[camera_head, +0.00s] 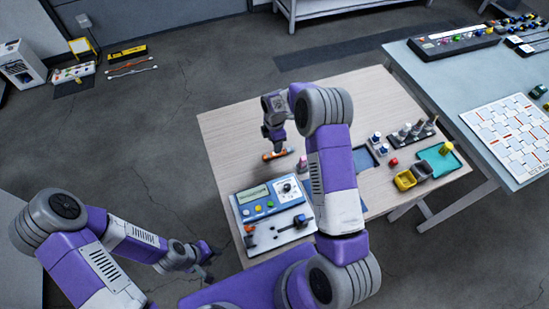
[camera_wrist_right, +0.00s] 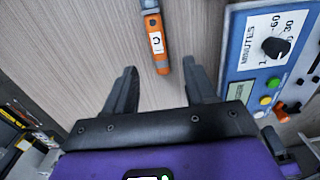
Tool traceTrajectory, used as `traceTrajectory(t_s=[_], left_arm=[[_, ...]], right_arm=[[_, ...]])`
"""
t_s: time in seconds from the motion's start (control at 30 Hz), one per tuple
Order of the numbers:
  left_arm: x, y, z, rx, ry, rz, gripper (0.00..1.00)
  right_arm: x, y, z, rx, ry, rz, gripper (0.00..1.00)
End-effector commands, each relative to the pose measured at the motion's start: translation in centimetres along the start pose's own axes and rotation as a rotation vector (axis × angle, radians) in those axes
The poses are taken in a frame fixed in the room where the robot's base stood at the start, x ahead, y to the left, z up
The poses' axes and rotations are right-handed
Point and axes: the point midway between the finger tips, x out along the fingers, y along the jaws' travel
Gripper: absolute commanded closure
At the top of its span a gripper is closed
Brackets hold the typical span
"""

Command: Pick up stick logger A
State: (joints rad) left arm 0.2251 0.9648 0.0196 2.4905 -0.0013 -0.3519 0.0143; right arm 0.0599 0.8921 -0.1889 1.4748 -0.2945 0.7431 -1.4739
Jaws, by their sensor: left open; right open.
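An orange stick logger with a grey end (camera_head: 268,156) lies on the wooden table. In the right wrist view it is the orange stick (camera_wrist_right: 153,26) with a white label; the mark on the label is too small to read surely. My right gripper (camera_head: 278,146) is above the stick, pointing down. In the right wrist view its open fingers (camera_wrist_right: 161,70) are on either side of the stick's near end, with nothing between them gripped. My left gripper (camera_head: 205,265) is open and empty, low at the left, off the table's front left edge.
A second table (camera_head: 430,80) stands at the right. The table left of the stick is clear.

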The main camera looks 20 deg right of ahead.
Motion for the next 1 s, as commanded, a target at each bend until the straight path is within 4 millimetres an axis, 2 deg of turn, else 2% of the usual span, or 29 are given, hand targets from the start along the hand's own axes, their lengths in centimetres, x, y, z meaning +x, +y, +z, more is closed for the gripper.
traceTrajectory(t_s=[0.53,0.83,1.0], left_arm=[[0.6,-0.2,0.0,0.0,0.0,0.0,0.57],[0.6,-0.2,0.0,0.0,0.0,0.0,0.57],[0.6,-0.2,0.0,0.0,0.0,0.0,0.57]], right_arm=[[6.9,0.3,0.2,0.0,0.0,-0.001,0.45],[7.4,0.3,0.2,0.0,0.0,0.0,0.45],[7.4,0.3,0.2,0.0,0.0,0.0,0.69]])
